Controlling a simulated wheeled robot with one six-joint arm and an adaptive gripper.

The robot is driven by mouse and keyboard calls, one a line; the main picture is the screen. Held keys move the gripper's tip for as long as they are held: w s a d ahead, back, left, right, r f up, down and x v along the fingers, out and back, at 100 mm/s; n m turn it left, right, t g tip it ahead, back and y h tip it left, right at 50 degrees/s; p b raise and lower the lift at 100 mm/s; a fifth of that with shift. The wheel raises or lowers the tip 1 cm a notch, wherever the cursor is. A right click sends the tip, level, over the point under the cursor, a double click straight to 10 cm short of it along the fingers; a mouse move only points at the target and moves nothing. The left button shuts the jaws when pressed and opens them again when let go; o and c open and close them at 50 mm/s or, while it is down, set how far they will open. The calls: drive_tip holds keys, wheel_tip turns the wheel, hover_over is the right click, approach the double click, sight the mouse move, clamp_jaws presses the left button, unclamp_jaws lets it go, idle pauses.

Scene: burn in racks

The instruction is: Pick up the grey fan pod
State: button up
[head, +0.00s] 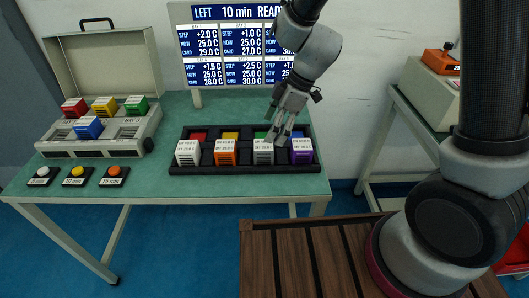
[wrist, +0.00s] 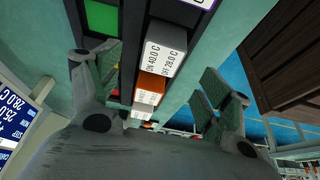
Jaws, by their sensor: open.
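The grey fan pod (head: 263,154) stands in the front row of a black tray (head: 245,169), between an orange pod (head: 225,154) and a purple pod (head: 301,153). My gripper (head: 278,135) is open just above and behind the grey pod, pointing down. In the wrist view the grey pod (wrist: 165,48) shows its labelled top, with one finger to each side in the picture and no visible contact. The orange pod (wrist: 150,90) is beyond it. I cannot tell the exact height gap.
A white pod (head: 188,154) stands at the tray's left. A display (head: 225,50) stands behind. A wooden slatted surface (head: 300,260) is in front.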

sight(264, 144)
drive_tip(key=x, duration=0.7)
drive_tip(key=shift+s+a+f, duration=0.1)
drive_tip(key=shift+a+f, duration=0.15)
drive_tip(key=c, duration=1.2)
